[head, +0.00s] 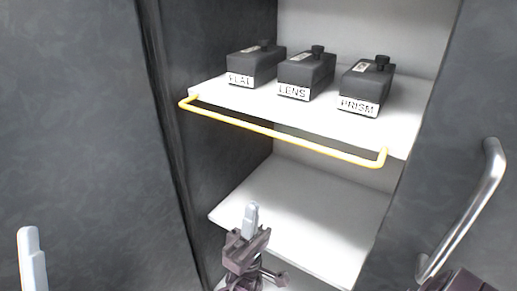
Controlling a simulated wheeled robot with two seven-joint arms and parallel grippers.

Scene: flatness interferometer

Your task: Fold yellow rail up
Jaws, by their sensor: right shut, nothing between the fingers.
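The yellow rail (283,136) runs across the front of the upper shelf (215,90). Its bar sits out in front of and slightly below the shelf's front edge, with a bent arm at each end near the shelf corners. My right gripper (251,212) is shut and empty, pointing up in front of the lower shelf, below the rail and apart from it.
Three dark boxes with black knobs stand on the upper shelf: FLAT (254,66), LENS (306,74) and PRISM (367,87). The lower shelf (310,217) looks empty. Dark cabinet panels flank the opening, and a metal handle (470,212) juts out at right.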

